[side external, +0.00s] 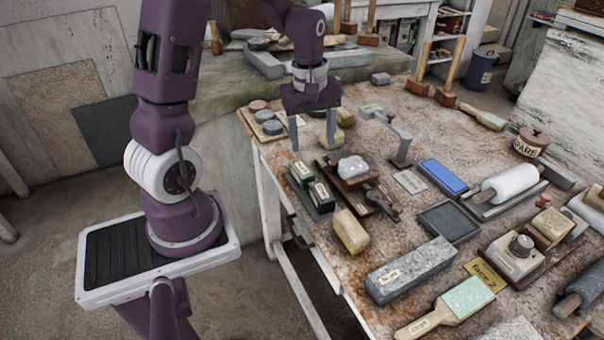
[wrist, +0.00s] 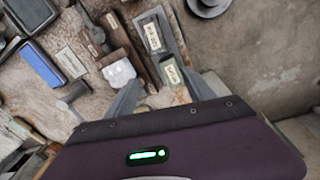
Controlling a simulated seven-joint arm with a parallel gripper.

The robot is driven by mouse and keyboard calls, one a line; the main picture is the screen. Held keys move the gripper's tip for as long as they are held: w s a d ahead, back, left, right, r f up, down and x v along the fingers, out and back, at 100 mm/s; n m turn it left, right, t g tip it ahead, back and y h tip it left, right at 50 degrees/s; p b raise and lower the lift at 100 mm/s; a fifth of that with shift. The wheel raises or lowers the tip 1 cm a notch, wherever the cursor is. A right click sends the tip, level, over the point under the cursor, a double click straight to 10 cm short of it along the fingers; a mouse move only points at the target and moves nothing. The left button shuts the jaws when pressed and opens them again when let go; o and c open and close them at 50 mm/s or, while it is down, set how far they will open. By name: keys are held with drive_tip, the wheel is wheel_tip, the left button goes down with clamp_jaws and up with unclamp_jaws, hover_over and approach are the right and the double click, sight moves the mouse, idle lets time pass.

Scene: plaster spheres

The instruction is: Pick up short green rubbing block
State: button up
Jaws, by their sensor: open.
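Two dark green blocks with pale labels stand end to end on a narrow dark tray (side external: 320,211). The far block (side external: 300,172) also shows in the wrist view (wrist: 171,73), where it looks the shorter one and lies near the space between my fingers. The near block (side external: 321,193) is farther from my gripper in the wrist view (wrist: 153,35). The labels are too small to read. My gripper (side external: 313,148) is open, pointing down above the table behind the blocks, with nothing between its fingers. It also shows in the wrist view (wrist: 161,85).
A white lump (side external: 352,167) on a brown board lies right beside the blocks. A grey angled metal arm (side external: 392,130) stands farther right. A tan block (side external: 350,231) is in front of the tray. The table's left edge is close.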

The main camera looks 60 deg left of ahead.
sight(302, 168)
drive_tip(key=a+f+n, duration=0.2)
drive_tip(key=f, duration=0.1)
drive_tip(key=a+f+g, duration=0.1)
drive_tip(key=f, duration=0.1)
drive_tip(key=shift+s+a+f+n, duration=0.1)
drive_tip(key=shift+a+n, duration=0.1)
drive_tip(key=shift+n, duration=0.2)
drive_tip(key=f, duration=0.5)
drive_tip(key=a+f, duration=0.1)
drive_tip(key=f, duration=0.1)
drive_tip(key=shift+s+f, duration=0.15)
drive_tip(key=shift+f, duration=0.05)
clamp_jaws()
